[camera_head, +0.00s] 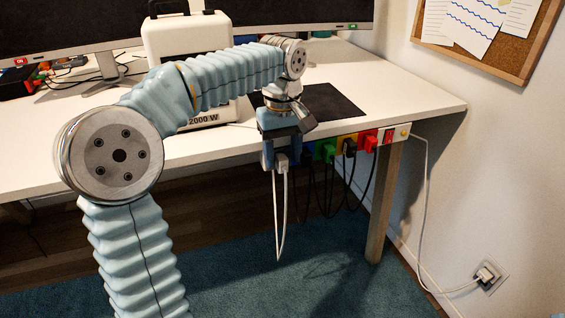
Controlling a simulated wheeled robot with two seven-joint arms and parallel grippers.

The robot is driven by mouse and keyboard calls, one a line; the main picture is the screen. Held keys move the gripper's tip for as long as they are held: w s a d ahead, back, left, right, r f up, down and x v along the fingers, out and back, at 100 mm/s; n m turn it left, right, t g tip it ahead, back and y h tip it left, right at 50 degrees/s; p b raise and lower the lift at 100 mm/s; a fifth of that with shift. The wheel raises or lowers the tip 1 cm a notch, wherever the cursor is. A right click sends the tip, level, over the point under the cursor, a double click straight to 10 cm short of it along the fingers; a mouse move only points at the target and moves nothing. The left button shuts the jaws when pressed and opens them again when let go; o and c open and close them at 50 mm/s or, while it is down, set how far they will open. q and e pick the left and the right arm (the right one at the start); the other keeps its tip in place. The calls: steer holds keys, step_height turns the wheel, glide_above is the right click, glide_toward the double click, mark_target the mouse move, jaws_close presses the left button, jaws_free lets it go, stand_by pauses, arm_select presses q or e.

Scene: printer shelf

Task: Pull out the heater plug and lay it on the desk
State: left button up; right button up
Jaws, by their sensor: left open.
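A white plug (282,160) with a white cord hanging in a loop below it shows at the fingers of my left gripper (274,150). The gripper is open at the front edge of the desk (420,95), with its fingers close around or beside the plug; I cannot tell whether they touch it. The gripper hides the left part of the power strip (398,134), so I cannot see how the plug sits in its socket. A white box marked 2000 W (185,40), apparently the heater, stands on the desk behind my left arm. My right gripper is not in view.
A white cable (426,220) runs to a wall socket (486,274). A dark mat (335,100) lies on the desk; the desk's right end is bare.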

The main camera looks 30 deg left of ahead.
arm_select(q)
steer(key=shift+f, duration=0.8)
jaws_close()
steer(key=shift+s+d, duration=0.15)
stand_by(0.6)
steer(key=s+d, duration=0.1)
steer(key=s+d+b, duration=0.1)
steer(key=shift+s+d, duration=0.1)
steer(key=shift+d, duration=0.2)
stand_by(0.4)
